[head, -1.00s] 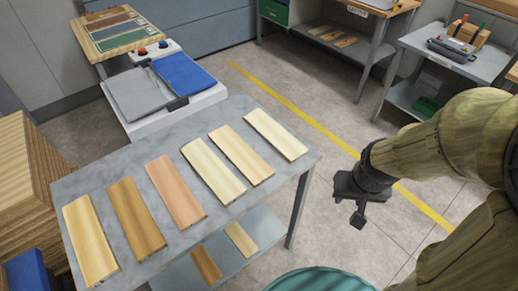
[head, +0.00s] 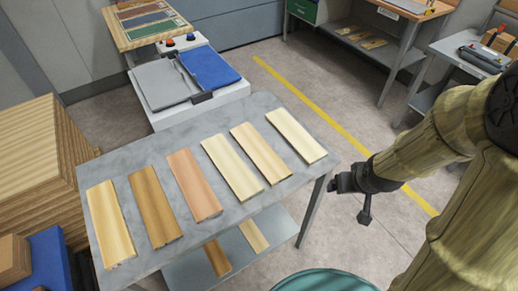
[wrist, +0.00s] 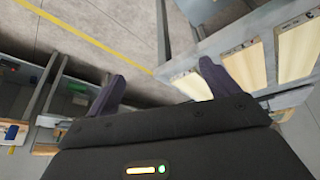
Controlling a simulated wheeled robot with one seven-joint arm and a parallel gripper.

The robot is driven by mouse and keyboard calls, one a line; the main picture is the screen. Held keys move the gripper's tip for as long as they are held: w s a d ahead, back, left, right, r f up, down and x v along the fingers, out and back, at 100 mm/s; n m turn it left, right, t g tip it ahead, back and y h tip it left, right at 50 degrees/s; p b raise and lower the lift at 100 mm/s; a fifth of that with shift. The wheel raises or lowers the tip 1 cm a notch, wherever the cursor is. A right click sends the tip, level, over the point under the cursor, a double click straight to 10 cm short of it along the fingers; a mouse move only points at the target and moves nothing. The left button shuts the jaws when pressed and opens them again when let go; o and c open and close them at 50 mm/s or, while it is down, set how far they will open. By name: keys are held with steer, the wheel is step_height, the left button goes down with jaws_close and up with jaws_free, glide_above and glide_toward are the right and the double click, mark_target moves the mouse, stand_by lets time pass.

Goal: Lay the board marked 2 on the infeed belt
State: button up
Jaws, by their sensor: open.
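Several flat boards lie side by side on a grey table (head: 130,160): yellowish (head: 110,223), brown (head: 155,207), reddish (head: 193,185), cream (head: 231,166), tan (head: 260,153) and pale (head: 296,135). No number is readable, so I cannot tell which is marked 2. A white machine behind the table carries a grey belt surface (head: 161,84) and a blue one (head: 208,69); I cannot tell which is the infeed. My gripper (head: 364,203) is off the table's right side, apart from the boards. In the wrist view my gripper (wrist: 163,72) is open and empty, with three board ends beyond its right finger.
Two more boards (head: 253,235) lie on the table's lower shelf. A stack of wood (head: 38,160) stands left of the table, with a blue bin (head: 50,265) in front. A sample table (head: 146,24) stands behind the machine.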

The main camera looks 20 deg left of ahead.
steer(key=w+a+n+t+y+p, duration=0.1)
steer(key=a+n+y, duration=0.2)
steer(key=a, duration=0.5)
steer(key=w+a+f+n+t+y+p, duration=0.1)
steer(key=w+a+n+y+p, duration=0.1)
steer(key=a, duration=0.7)
steer(key=n+y, duration=0.1)
steer(key=y, duration=0.1)
steer(key=shift+w+t+y, duration=0.25)
steer(key=shift+t+y, duration=0.05)
steer(key=shift+a+f, duration=0.1)
steer(key=p, duration=0.4)
glide_toward(259, 151)
steer(key=x, duration=0.3)
steer(key=shift+f, duration=0.1)
steer(key=shift+w+a, duration=0.15)
steer(key=shift+w+a+f, duration=0.1)
steer(key=shift+a, duration=0.05)
steer(key=shift+p+x, duration=1.2)
steer(key=shift+x, duration=1.1)
